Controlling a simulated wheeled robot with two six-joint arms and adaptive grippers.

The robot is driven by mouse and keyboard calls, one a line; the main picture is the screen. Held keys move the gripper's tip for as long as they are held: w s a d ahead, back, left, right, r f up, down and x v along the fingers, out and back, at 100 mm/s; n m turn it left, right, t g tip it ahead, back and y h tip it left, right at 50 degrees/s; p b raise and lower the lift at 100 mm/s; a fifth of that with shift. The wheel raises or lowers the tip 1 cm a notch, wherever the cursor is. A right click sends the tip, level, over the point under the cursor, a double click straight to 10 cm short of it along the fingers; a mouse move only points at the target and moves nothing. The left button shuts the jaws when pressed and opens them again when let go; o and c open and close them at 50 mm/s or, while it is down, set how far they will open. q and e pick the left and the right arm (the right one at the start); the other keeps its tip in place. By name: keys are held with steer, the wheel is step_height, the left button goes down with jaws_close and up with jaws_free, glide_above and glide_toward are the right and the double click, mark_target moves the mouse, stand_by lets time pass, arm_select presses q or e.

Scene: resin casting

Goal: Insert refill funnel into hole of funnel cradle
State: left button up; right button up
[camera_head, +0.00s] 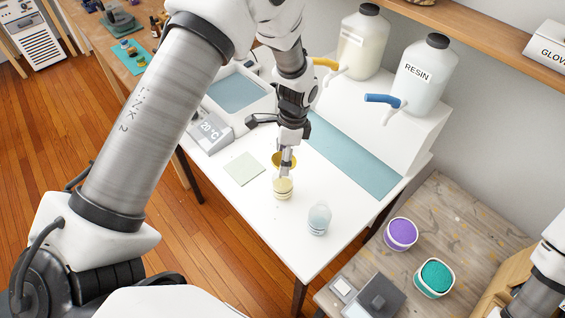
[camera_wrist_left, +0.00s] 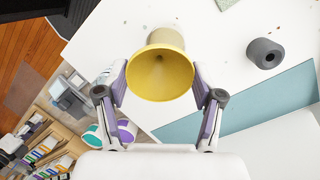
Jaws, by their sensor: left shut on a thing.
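The yellow refill funnel (camera_wrist_left: 160,75) is between the two fingers of my left gripper (camera_wrist_left: 160,90), which is shut on it, wide mouth facing the wrist camera. In the head view the funnel (camera_head: 277,160) shows partly behind my left gripper (camera_head: 286,165), above the white table. The funnel's spout is hidden. A dark grey cylinder with a round hole, which looks like the funnel cradle (camera_wrist_left: 264,53), stands apart to the right of the funnel in the wrist view. I cannot make it out in the head view, where my arm covers that area.
A cream cup (camera_head: 283,188) stands close by the funnel, and a clear cup (camera_head: 319,218) nearer the table's front. A pale square pad (camera_head: 244,169) and a teal strip (camera_head: 350,155) lie on the table. Resin jugs (camera_head: 424,75) stand behind. Purple (camera_head: 401,234) and teal (camera_head: 435,278) pots sit right.

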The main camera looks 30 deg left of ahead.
arm_select(q)
steer(key=shift+r+p, duration=2.55)
steer(key=shift+r, duration=0.5)
steer(key=shift+f, duration=0.2)
